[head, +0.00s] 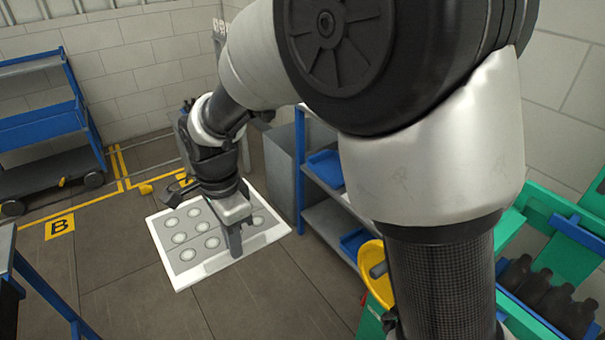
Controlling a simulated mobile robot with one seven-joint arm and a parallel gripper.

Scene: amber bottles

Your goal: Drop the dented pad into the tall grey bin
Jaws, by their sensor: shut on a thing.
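The dented pad (186,275) is a flat panel with a pale rim and several round pale dents, seen left of centre. My gripper (234,250) points down over its near right part and is shut on it. The fingers hide part of the pad, and the exact grip is hard to make out. I cannot tell how far the pad is above the floor. The tall grey bin (279,174) stands just right of and behind the pad, beside the blue shelf.
A blue shelf unit (325,215) stands right of the bin, with a yellow round thing (378,290) near it. Dark bottles (535,290) are at lower right. A blue cart (42,128) stands at left.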

